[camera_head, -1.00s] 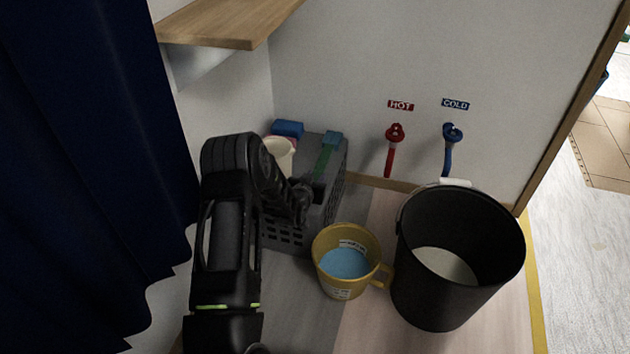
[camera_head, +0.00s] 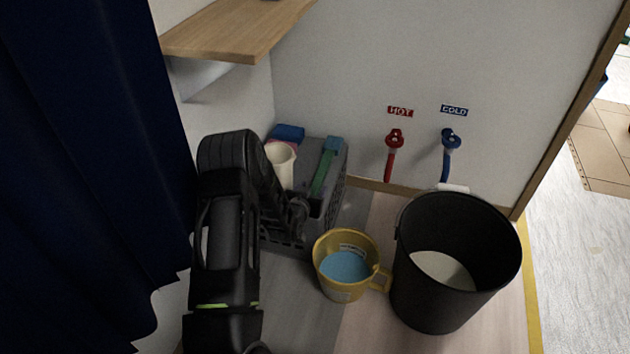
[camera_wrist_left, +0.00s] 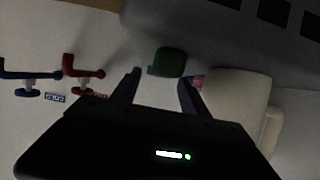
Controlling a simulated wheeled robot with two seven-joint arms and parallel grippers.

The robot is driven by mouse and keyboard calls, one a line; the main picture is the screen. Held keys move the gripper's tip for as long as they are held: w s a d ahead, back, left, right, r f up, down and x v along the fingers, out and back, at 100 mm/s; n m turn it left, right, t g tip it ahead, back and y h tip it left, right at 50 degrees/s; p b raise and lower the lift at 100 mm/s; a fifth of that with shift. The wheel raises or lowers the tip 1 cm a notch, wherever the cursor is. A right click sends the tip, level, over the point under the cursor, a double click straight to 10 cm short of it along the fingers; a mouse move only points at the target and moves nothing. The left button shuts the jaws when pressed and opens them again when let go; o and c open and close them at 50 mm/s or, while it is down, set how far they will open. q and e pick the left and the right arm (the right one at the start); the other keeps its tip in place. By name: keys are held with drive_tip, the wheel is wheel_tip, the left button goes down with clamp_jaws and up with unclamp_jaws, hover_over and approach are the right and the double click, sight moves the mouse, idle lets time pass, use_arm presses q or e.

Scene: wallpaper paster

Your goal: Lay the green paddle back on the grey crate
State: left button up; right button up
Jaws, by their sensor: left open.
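The green paddle (camera_head: 322,172), with a blue-grey far end, lies on top of the grey crate (camera_head: 297,246), along its right side. Its near end points toward my left gripper (camera_head: 313,209), which is at the crate's near side. In the left wrist view the paddle's dark green end (camera_wrist_left: 170,62) shows beyond and between the spread fingertips of the left gripper (camera_wrist_left: 159,79), with nothing gripped. The crate wall (camera_wrist_left: 225,35) fills the top of that view. My left arm hides part of the crate. My right gripper is out of view.
A yellow mug (camera_head: 333,284) and a black bucket (camera_head: 430,307) stand right of the arm. A wooden shelf (camera_head: 235,32) juts out above; a dark curtain (camera_head: 85,180) hangs left.

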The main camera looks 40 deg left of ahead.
use_arm(q)
drive_tip(key=v, duration=0.3)
drive_tip(key=shift+s+r+p, duration=0.1)
drive_tip(key=shift+s+p, duration=0.05)
drive_tip(key=shift+p, duration=0.2)
drive_tip(key=shift+d, duration=0.1)
idle(0.5)
